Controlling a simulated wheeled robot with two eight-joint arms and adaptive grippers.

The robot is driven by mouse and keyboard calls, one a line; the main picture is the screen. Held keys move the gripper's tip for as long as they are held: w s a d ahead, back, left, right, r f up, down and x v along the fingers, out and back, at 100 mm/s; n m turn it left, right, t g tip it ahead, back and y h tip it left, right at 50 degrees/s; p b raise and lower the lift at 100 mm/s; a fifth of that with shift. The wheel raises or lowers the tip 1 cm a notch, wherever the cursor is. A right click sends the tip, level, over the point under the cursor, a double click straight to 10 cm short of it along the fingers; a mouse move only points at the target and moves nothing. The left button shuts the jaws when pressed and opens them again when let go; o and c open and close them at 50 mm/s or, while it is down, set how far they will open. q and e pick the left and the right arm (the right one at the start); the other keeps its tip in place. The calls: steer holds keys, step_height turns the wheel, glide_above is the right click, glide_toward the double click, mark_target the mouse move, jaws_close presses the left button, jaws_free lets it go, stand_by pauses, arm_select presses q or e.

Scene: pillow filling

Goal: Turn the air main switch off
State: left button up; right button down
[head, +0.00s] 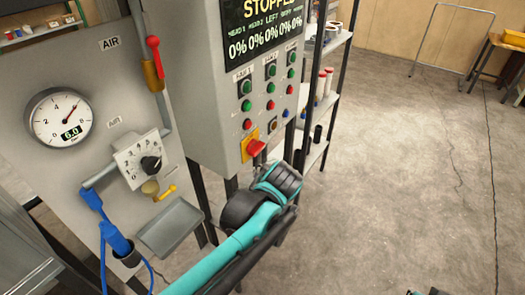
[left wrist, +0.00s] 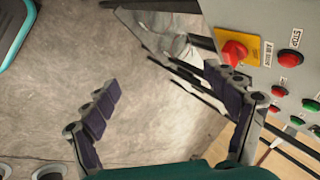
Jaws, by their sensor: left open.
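The air main switch (head: 256,147) is a red rotary knob on a yellow plate at the lower front of the grey control cabinet. It also shows in the left wrist view (left wrist: 234,50), beside a label that seems to read AIR MAIN. My left gripper (left wrist: 162,80) is open and empty, with its fingers wide apart. Its right finger's tip is at the knob's lower edge in that view; I cannot tell whether they touch. The left finger is well away from the cabinet. In the head view, my left wrist hides most of the gripper, just below the switch.
The cabinet (head: 217,95) carries several green and red buttons and a display reading STOPPED with 0% values. Left of it, an air panel holds a gauge (head: 62,118) near 6.0, a dial (head: 142,158) and a red-handled valve (head: 154,62). Shelves stand behind.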

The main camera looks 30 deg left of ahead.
arm_select(q)
steer(key=w+a+m+g+y+b, duration=0.1)
steer(key=w+a+m+y, duration=0.5)
steer(key=w, duration=0.6)
steer(key=m+g+y+b, duration=0.2)
steer(key=m+g+y, duration=0.1)
steer(key=m+y, duration=0.35)
glide_toward(260, 149)
steer(key=a+f, duration=0.1)
steer(key=a, duration=0.2)
steer(key=shift+y, duration=0.45)
steer(key=a, duration=0.2)
steer(key=a+b, duration=0.1)
steer(key=a, duration=0.2)
steer(key=w+a, duration=0.1)
steer(key=a, duration=0.2)
steer(key=shift+n, duration=0.25)
steer(key=c, duration=1.2)
